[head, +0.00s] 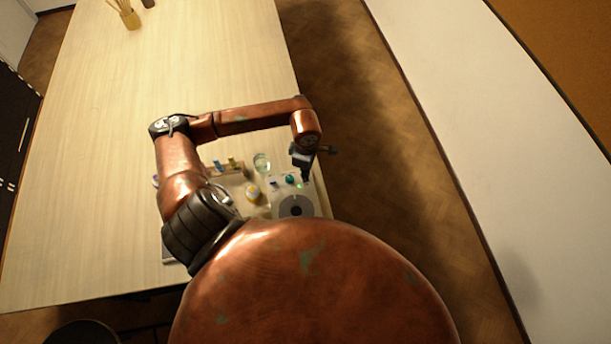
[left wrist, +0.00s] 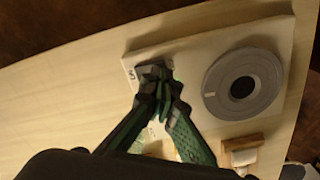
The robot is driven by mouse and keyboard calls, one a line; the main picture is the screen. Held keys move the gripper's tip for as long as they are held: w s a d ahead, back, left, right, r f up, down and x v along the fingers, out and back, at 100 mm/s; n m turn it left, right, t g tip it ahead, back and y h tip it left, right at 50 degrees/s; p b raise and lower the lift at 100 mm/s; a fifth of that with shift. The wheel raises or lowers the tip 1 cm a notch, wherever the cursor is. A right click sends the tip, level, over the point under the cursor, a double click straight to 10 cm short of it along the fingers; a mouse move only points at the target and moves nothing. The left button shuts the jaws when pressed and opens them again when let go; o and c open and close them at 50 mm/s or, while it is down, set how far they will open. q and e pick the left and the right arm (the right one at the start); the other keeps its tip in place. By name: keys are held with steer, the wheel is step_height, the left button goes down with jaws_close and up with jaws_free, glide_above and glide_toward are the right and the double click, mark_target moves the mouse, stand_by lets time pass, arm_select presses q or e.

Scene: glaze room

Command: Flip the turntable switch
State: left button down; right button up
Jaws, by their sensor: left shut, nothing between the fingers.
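The turntable, a pale square base with a grey disc (head: 297,206), sits near the right edge of the table, partly hidden by my body. In the left wrist view its disc (left wrist: 243,86) has a dark centre and lies right of my fingers. My left gripper (head: 305,177) is shut and empty, pointing down at the base's far side. In the left wrist view the left gripper (left wrist: 160,80) has its fingertips over the base near a small dark mark. I cannot make out the switch; the fingers may hide it. A small green light (head: 299,185) shows beside the fingertips. My right gripper is out of view.
A glass (head: 262,162), a yellow-and-white round item (head: 253,192) and a wooden rack (head: 234,170) with small bottles stand left of the turntable. A brush pot (head: 130,19) stands at the table's far end. The long middle of the table is clear.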

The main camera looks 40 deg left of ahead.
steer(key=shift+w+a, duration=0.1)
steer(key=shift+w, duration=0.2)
arm_select(q)
steer(key=shift+s+f+b, duration=0.1)
steer(key=shift+f+b, duration=1)
steer(key=shift+f, duration=0.05)
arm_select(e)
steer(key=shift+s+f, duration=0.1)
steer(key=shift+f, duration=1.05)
arm_select(q)
steer(key=shift+r, duration=0.15)
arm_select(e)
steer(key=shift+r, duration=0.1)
arm_select(q)
steer(key=shift+r+p, duration=1.45)
steer(key=shift+r, duration=1.95)
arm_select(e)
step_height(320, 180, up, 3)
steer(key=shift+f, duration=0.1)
